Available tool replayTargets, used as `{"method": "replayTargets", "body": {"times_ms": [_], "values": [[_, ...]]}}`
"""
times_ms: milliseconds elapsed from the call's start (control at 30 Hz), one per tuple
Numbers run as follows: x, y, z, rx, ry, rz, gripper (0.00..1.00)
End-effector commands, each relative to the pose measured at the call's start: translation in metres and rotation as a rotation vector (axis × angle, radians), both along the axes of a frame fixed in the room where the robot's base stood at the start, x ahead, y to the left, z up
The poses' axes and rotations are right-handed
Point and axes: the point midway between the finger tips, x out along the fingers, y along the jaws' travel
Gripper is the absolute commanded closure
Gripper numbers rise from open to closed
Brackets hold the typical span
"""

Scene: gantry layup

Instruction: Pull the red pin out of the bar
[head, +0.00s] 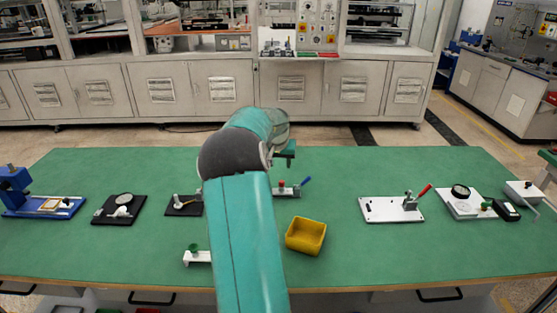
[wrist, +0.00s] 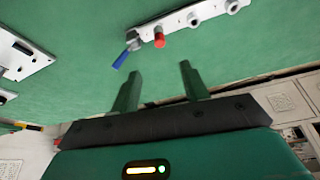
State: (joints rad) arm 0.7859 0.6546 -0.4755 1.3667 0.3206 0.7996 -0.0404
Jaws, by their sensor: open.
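The red pin (wrist: 159,41) sticks out of a white bar (wrist: 192,17) in the wrist view. A blue-handled piece (wrist: 126,54) lies beside it at the bar's end. In the head view, the red pin (head: 281,186) and the blue handle (head: 305,182) show just right of my arm, which hides part of the bar. My gripper (wrist: 160,70) is open and empty. Its two green fingers point toward the pin and are apart from it. In the head view my gripper (head: 285,155) shows only partly, behind my arm and beyond the bar.
A yellow bin (head: 306,235) stands in front of the bar. A white plate with a red-handled clamp (head: 410,206) is to the right. Black plates with small fixtures (head: 118,209) are to the left. A small white block with a green knob (head: 197,256) sits near my arm.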

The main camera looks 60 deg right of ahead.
Motion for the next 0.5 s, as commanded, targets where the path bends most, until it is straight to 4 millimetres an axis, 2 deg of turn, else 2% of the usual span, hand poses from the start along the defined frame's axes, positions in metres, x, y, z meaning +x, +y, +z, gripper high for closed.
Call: {"method": "replayTargets", "body": {"times_ms": [500], "values": [[0.011, -0.033, -0.086, 0.002, 0.001, 0.000, 0.55]]}}
